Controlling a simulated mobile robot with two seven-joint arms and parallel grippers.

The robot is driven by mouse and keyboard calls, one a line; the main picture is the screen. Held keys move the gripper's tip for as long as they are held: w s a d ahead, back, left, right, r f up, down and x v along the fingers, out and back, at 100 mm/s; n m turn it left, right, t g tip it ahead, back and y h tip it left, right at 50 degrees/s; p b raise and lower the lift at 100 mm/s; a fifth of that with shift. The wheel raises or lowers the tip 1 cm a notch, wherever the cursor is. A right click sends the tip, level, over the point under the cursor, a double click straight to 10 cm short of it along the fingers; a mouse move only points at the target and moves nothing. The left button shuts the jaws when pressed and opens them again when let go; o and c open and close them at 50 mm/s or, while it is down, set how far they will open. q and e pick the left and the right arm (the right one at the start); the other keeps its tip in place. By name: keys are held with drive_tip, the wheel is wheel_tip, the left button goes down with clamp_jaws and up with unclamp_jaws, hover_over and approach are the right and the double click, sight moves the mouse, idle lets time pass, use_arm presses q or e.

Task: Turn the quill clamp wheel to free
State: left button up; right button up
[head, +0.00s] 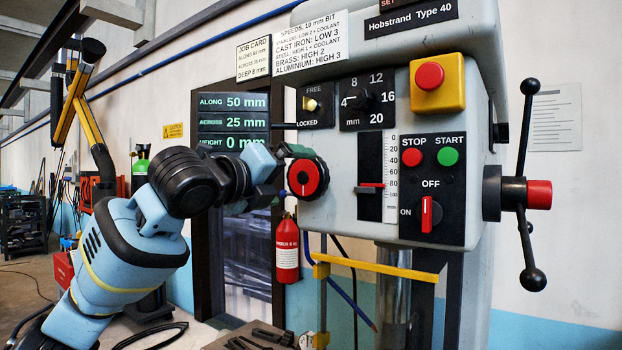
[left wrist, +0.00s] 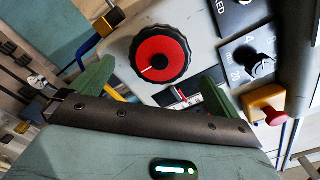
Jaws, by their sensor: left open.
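The clamp wheel (head: 308,177) has a red face, a black ribbed rim and a short white line, on the left side of the drill head. In the left wrist view the wheel (left wrist: 160,54) faces me, its line pointing down-left. My left gripper (head: 283,176) is at the wheel's left in the head view, open and empty. In the left wrist view its two green fingers (left wrist: 158,80) stand wide apart, one on each side below the wheel, with no clear contact. A FREE/LOCKED panel (head: 316,122) with a small pale marker sits above the wheel. My right gripper is not in view.
Right of the wheel are a depth scale (head: 391,180), a STOP/START panel (head: 432,160) and a yellow box with a red button (head: 437,83). A lever handle (head: 525,190) is at far right. A yellow bar (head: 375,265) is below. A dark readout (head: 233,122) stands behind my left arm.

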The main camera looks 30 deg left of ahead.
sight(304, 177)
use_arm(q)
drive_tip(key=shift+w+d, duration=0.2)
drive_tip(key=shift+w, duration=1.75)
drive_tip(key=shift+w+d, duration=0.15)
drive_tip(key=shift+w, duration=1.75)
drive_tip(key=shift+c, duration=0.4)
drive_tip(key=c, duration=0.8)
